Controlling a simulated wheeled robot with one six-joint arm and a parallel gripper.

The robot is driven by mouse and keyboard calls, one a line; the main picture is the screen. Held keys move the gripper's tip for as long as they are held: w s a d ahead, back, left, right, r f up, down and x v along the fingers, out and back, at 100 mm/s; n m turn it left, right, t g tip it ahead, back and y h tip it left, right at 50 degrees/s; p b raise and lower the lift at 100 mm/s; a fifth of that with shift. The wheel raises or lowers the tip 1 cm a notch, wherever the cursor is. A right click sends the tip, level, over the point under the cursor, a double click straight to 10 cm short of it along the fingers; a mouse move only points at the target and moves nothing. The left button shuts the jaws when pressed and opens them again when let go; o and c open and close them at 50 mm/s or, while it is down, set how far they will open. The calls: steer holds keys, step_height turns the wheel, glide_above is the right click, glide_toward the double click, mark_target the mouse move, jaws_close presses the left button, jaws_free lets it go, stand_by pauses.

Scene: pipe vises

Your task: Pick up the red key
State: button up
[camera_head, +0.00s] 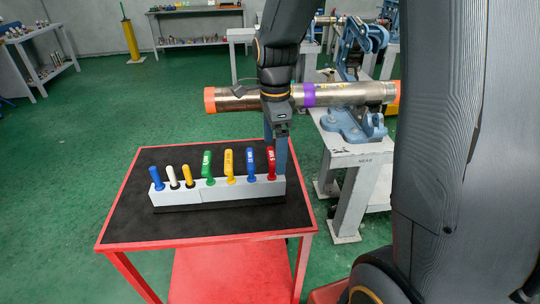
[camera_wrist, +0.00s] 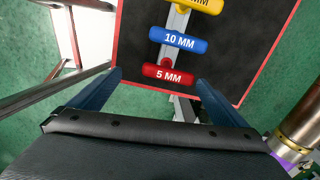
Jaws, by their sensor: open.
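The red key (camera_head: 271,162) stands upright at the right end of the white key rack (camera_head: 240,190) on the cart. In the wrist view its handle (camera_wrist: 168,75), marked 5 MM, lies between my open fingers and a little beyond their tips. My gripper (camera_head: 276,160) reaches down at the red key in the head view, and its fingers partly overlap the key there. In the wrist view my gripper (camera_wrist: 157,78) is open, one finger on each side and apart from the handle. I cannot tell the exact height between the fingertips and the handle.
The blue key (camera_head: 251,163), marked 10 MM, stands beside the red one. A yellow key (camera_head: 229,163), green key (camera_head: 207,165) and smaller tools fill the rack's left. The black cart top (camera_head: 130,205) is clear around it. A long pipe (camera_head: 345,93) in a vise lies behind my arm.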

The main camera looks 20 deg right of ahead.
mark_target(273, 155)
steer(key=shift+w+m, duration=0.4)
steer(key=shift+w, duration=0.2)
steer(key=shift+w+a+f, duration=0.1)
steer(key=shift+w+f, duration=0.15)
steer(key=shift+f, duration=0.1)
steer(key=shift+s+d+f, duration=0.1)
steer(key=shift+d+f, duration=0.1)
steer(key=shift+f, duration=1.2)
steer(key=shift+a+f+p, duration=0.1)
steer(key=shift+f+p, duration=0.75)
steer(key=shift+f, duration=1.6)
steer(key=shift+c, duration=0.4)
steer(key=c, duration=1.1)
